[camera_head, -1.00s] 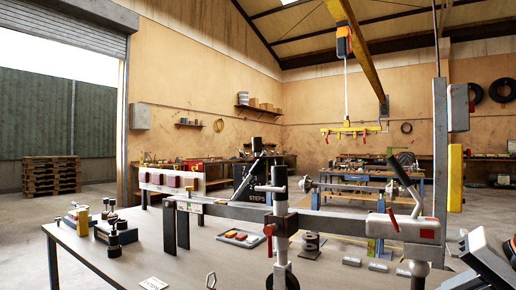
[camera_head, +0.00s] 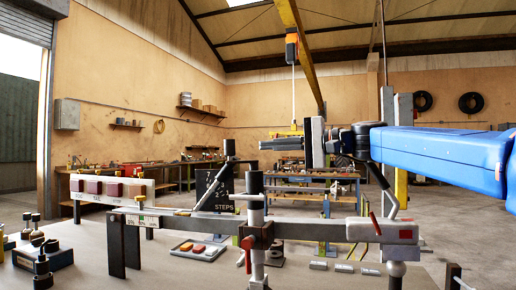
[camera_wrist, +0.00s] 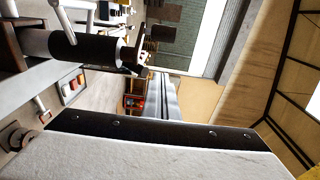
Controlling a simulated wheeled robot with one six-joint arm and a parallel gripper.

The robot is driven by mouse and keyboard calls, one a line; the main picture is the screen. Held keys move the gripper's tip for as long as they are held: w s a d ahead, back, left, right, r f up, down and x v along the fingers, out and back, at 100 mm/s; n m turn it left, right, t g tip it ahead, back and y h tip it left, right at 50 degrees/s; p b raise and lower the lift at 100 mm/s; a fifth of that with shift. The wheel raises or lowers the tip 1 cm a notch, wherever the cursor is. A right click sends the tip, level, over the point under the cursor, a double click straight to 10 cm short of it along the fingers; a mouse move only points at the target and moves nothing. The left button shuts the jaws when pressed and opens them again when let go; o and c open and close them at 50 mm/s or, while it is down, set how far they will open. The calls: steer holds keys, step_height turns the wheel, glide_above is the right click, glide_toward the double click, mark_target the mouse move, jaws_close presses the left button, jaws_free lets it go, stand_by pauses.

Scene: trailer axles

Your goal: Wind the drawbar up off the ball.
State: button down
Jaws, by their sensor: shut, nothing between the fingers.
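The drawbar (camera_head: 318,229) is a long grey beam running across the bench. An upright jockey post (camera_head: 256,213) passes through a dark clamp with a red handle (camera_head: 247,254). A slanted lever with a black grip (camera_head: 229,147) stands left of the post. My gripper (camera_head: 284,143) is shut and empty, pointing left, above and right of the post, apart from it.
A tray with red and orange pieces (camera_head: 199,250) lies behind the drawbar. A black STEPS board (camera_head: 214,188) stands behind the lever. A yellow hoist bar (camera_head: 286,133) hangs in the background. A dark tube (camera_wrist: 85,46) shows close in the wrist view.

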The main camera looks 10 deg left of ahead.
steer(key=w+a, duration=0.1)
steer(key=a, duration=0.8)
steer(key=shift+s+d+f, duration=0.1)
steer(key=shift+s+d, duration=0.2)
steer(key=shift+s, duration=0.65)
steer(key=shift+s+d+f, duration=0.1)
steer(key=shift+s+d, duration=0.15)
steer(key=shift+s, duration=0.65)
steer(key=shift+g, duration=0.5)
